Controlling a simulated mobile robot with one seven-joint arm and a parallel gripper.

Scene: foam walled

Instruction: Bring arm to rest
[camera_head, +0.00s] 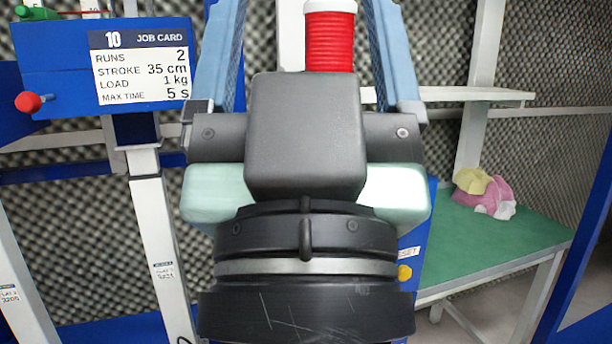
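My gripper (303,12) fills the middle of the head view, at the end of my arm, with its black wrist at the bottom. Its two blue-grey fingers stand wide apart and run up to the top edge, where their tips are cut off. A red ribbed cylinder (330,42) with a white top shows between the fingers, with clear gaps on both sides. Its lower part is hidden behind the grey gripper body. I cannot tell how far behind the gripper it is. Nothing is seen held.
A blue panel (60,75) with a job card (140,65) and a red knob (28,102) stands at left. A green-topped table (480,245) with crumpled cloths (485,190) is at right, below a shelf (480,95). A yellow button (404,272) is beside my wrist. Foam covers the walls.

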